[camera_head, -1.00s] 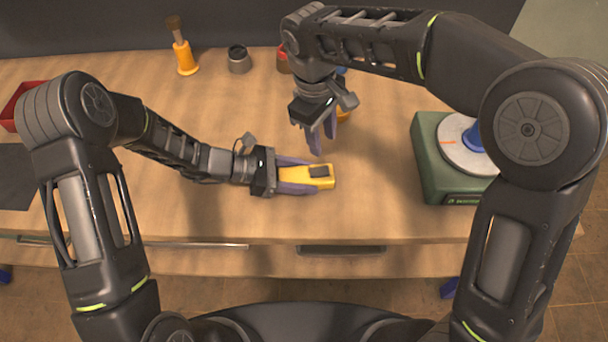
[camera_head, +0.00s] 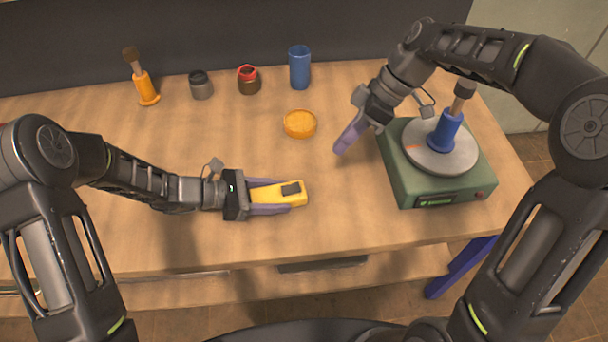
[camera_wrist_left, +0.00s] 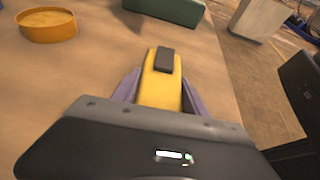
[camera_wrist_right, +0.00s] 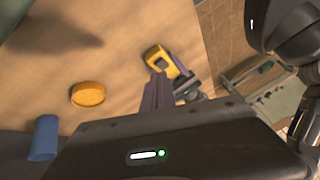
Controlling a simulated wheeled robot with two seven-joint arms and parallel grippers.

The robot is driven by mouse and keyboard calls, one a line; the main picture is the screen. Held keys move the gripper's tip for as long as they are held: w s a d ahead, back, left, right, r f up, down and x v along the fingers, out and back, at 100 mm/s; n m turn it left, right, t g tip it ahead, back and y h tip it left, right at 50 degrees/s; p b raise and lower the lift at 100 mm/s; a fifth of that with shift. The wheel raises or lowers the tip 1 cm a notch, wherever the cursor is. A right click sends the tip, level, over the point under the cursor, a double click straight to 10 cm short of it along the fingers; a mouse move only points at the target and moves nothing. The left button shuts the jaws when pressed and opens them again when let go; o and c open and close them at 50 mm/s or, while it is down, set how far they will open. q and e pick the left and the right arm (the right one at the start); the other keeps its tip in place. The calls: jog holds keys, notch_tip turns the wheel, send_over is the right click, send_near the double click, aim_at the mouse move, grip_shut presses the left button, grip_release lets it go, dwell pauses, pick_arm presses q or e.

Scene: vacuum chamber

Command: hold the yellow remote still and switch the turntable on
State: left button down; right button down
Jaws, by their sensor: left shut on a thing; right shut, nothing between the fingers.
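The yellow remote (camera_head: 275,194) has a dark block on its top and lies between the fingers of my left gripper (camera_head: 277,196), which is shut on it at the middle of the table. It also shows in the left wrist view (camera_wrist_left: 161,90) and the right wrist view (camera_wrist_right: 160,57). The turntable (camera_head: 408,183) is a green box with a grey round plate, a dark display and a small red spot on its front. A blue-handled brush (camera_head: 445,132) stands on the plate. My right gripper (camera_head: 343,147) is shut and empty, left of the turntable and apart from the remote.
An orange dish (camera_head: 300,124) lies behind the remote. A blue cup (camera_head: 299,68), a red-rimmed jar (camera_head: 248,80), a grey jar (camera_head: 201,85) and a brush in an orange holder (camera_head: 146,88) stand along the back. The table between remote and turntable is clear.

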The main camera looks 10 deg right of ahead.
jog(key=a+n, duration=0.1)
jog(key=r+n, duration=0.1)
jog(key=n, duration=0.1)
jog(key=a+n+y, duration=0.1)
jog(key=n, duration=0.1)
jog(key=shift+w+a+r, duration=0.15)
jog(key=shift+a+r, duration=0.1)
jog(key=shift+a, duration=0.05)
jog(key=shift+f, duration=0.1)
send_over(293, 187)
jog(key=d, duration=0.3)
jog(key=f, duration=0.7)
jog(key=shift+a, duration=0.25)
notch_tip(293, 187, down, 4)
jog(key=shift+r, duration=0.15)
jog(key=shift+f, duration=0.5)
jog(key=shift+w, duration=0.1)
